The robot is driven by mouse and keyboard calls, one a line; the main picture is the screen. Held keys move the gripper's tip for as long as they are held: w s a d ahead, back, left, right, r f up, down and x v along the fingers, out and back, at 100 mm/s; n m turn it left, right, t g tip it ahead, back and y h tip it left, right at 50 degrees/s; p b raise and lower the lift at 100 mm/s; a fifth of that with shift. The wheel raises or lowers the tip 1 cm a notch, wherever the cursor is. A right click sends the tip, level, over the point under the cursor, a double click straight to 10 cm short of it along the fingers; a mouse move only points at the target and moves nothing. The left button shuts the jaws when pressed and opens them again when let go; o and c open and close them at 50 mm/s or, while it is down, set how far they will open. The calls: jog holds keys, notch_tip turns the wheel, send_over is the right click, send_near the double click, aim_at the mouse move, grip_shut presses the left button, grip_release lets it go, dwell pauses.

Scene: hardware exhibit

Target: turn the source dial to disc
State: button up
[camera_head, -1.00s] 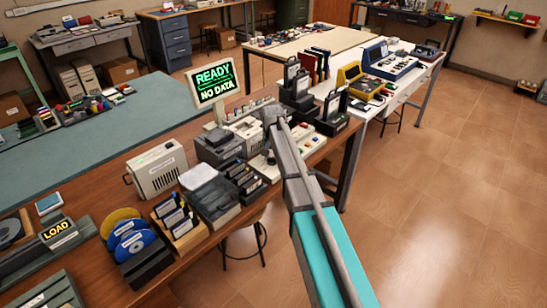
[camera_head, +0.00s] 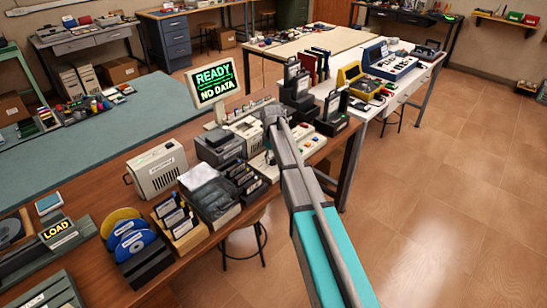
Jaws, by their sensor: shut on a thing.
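My gripper (camera_head: 272,117) is at the end of my arm, over the white control unit (camera_head: 247,129) on the brown bench. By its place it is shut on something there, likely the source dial. The dial and my fingertips are hidden behind my wrist, so I cannot see which way the dial points. A screen (camera_head: 213,83) standing behind the unit reads "READY" and "NO DATA" in green and white.
Black cartridge holders (camera_head: 336,116) stand to the right. The floor at right is clear.

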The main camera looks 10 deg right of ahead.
jog(key=shift+d+n, duration=0.1)
jog(key=shift+n, duration=1.5)
jog(key=o, duration=1.1)
jog(key=shift+o, duration=0.2)
jog(key=shift+r, duration=0.1)
